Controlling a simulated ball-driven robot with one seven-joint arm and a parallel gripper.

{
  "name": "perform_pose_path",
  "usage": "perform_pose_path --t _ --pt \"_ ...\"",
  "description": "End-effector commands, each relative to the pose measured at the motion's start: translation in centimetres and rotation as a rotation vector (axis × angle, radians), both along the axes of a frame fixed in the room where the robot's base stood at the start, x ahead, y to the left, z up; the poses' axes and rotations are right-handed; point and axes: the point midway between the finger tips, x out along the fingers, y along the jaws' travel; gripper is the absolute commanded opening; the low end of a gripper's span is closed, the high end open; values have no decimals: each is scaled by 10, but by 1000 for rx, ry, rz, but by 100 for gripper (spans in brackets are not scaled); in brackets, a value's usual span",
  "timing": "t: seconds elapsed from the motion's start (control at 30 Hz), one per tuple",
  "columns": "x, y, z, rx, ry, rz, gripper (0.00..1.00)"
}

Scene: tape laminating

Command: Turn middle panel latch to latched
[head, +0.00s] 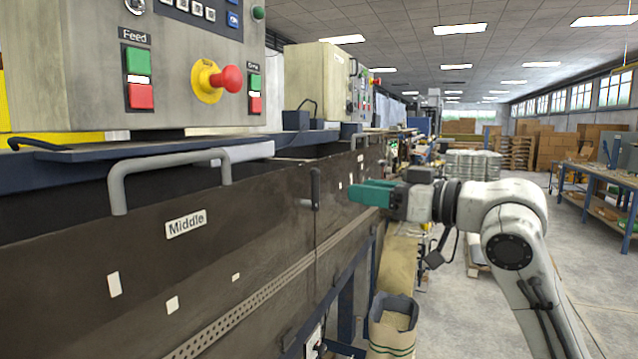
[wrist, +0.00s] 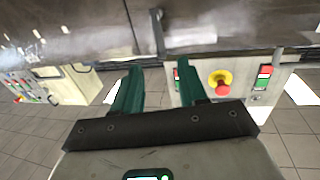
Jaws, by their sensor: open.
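The middle panel (head: 240,220) is a dark brown sheet with a white "Middle" label (head: 185,223) and a grey bar handle (head: 165,165) on its top edge. Its latch (head: 315,188) is a dark lever at the panel's right end, standing about upright, with a short grey stub at its left. In the wrist view the latch (wrist: 157,32) lies ahead of the fingers, near the middle. My gripper (head: 358,191) has green fingers pointing left at the latch, a short way to its right. In the wrist view my gripper (wrist: 160,76) is open, with nothing between its fingers.
Above the panel is a control box with a red stop knob (head: 226,80) and green and red buttons (head: 139,78). A paper sack (head: 393,325) stands below my gripper. A blue workbench (head: 605,185) stands at far right, with open floor before it.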

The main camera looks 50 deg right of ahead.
Motion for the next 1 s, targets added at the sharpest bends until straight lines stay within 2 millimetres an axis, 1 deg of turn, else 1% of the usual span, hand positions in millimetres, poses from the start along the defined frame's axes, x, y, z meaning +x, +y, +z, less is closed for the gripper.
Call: perform_pose_path --t 0.3,0.5,0.6,0.7,1.0 --pt "55 9 3 0 3 1 42" --pt "84 13 2 0 2 -1 42" --pt "93 15 1 0 2 0 42" --pt "97 15 0 0 1 -1 42" --pt "99 15 0 -1 0 -2 42"
